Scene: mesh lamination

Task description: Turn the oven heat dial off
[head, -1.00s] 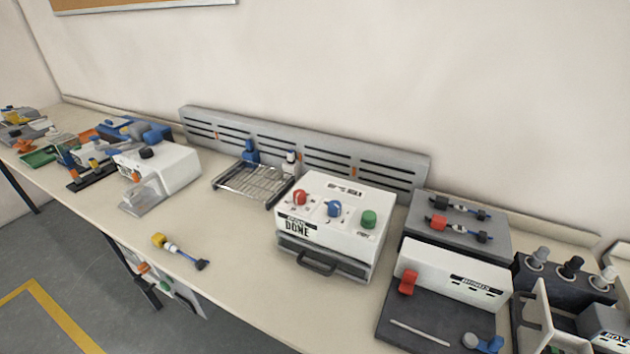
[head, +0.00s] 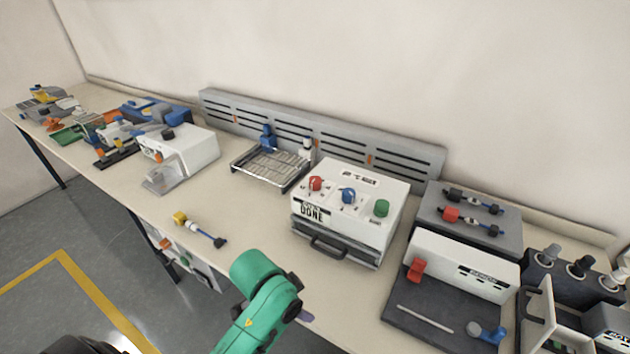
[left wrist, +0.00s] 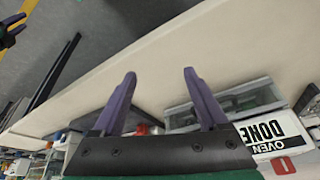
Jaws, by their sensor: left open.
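The oven (head: 347,220) is a white box with a grey front drawer and a dark handle, standing on the bench right of the middle. Its top carries a red dial (head: 316,183), a blue dial (head: 348,195) and a green knob (head: 382,208); their markings are too small to read. In the left wrist view the oven's "OVEN DONE" label (left wrist: 268,132) shows at the right. My left gripper (left wrist: 160,88) is open and empty, with purple fingers apart. In the head view my green left wrist is in front of the oven, below its handle, touching no dial.
A wire rack tray (head: 270,167) stands left of the oven, and a white machine (head: 183,157) farther left. A yellow-and-blue tool (head: 201,231) lies near the front edge. A dark-based station with a red lever (head: 416,270) stands to the right. The bench before the oven is mostly clear.

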